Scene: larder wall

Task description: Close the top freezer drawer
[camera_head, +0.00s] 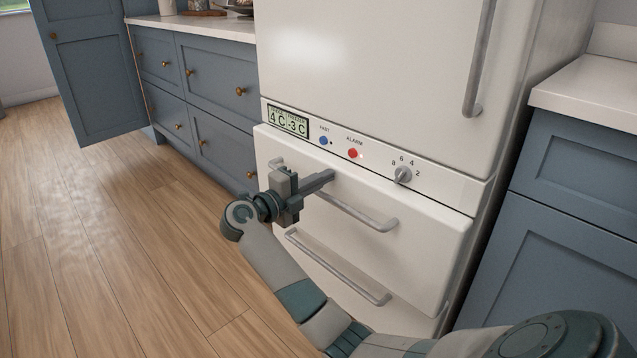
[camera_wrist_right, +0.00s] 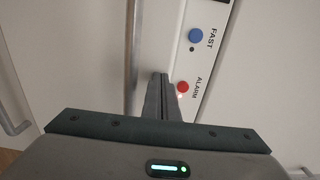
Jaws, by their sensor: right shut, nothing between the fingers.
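The top freezer drawer (camera_head: 430,230) is a white front with a long grey bar handle (camera_head: 365,216), just below the control panel. Its front stands slightly forward of the panel at its top edge; how far it is open I cannot tell exactly. My right gripper (camera_head: 330,177) is shut and empty, its fingertips at the upper part of the drawer front, close to the handle. In the right wrist view the shut fingers (camera_wrist_right: 163,85) point at the drawer top beside the handle bar (camera_wrist_right: 132,50). Contact cannot be told. My left gripper is not in view.
The control panel (camera_head: 440,180) has a display, a blue button, a red button and a dial. A lower drawer handle (camera_head: 335,268) sits below. Blue cabinets (camera_head: 200,85) stand left, and a blue counter unit (camera_head: 575,190) stands right. The wooden floor (camera_head: 110,250) at left is clear.

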